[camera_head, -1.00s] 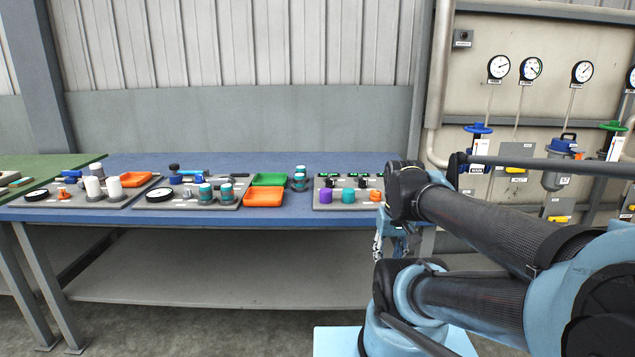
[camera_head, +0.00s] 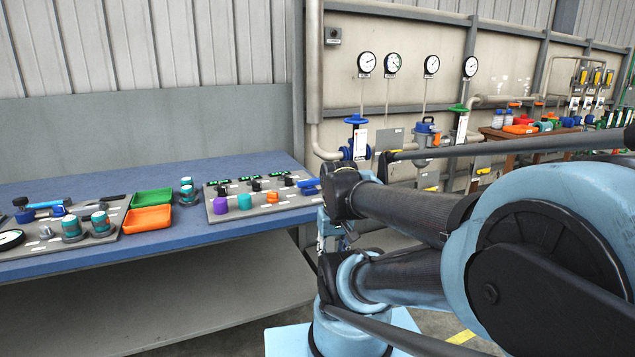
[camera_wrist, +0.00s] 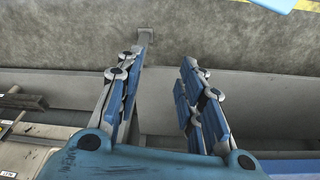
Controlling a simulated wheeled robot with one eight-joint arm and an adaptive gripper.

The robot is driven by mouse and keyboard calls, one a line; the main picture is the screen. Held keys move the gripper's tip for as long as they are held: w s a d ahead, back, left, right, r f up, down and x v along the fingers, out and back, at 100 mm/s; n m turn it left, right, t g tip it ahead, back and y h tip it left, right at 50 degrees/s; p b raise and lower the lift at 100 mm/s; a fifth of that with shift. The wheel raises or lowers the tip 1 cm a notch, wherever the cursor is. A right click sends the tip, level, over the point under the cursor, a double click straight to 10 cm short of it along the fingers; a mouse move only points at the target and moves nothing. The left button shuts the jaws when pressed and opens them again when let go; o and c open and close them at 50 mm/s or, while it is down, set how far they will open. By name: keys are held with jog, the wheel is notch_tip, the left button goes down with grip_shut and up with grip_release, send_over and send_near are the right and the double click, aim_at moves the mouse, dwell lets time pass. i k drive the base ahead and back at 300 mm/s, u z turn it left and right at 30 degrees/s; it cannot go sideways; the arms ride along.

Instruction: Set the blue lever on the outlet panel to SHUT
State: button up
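A grey panel (camera_head: 268,208) with purple, teal and orange knobs lies at the right end of the blue bench. A blue lever (camera_head: 309,187) shows at its right edge, partly hidden by my arm. Another panel (camera_head: 98,240) further left has a blue-handled lever (camera_head: 45,204). The labels are too small to read, so I cannot tell which is the outlet panel or how its lever is set. My gripper (camera_wrist: 161,58) is open and empty in the wrist view, with floor and a grey surface beyond its fingers. In the head view it is mostly hidden behind my arm.
Green (camera_head: 152,198) and orange (camera_head: 147,218) trays sit between the panels. Behind my arm, a wall board (camera_head: 345,95) carries gauges, pipes and a blue-wheeled valve (camera_head: 356,120). A brown table (camera_head: 500,134) with bottles stands far right. Bare bench shows behind the panels.

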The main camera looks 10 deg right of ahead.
aim_at(308, 184)
jog(key=z, duration=0.45)
jog(key=k, duration=0.9)
jog(key=u, duration=0.3)
jog(key=i, duration=0.5)
jog(key=z, duration=0.05)
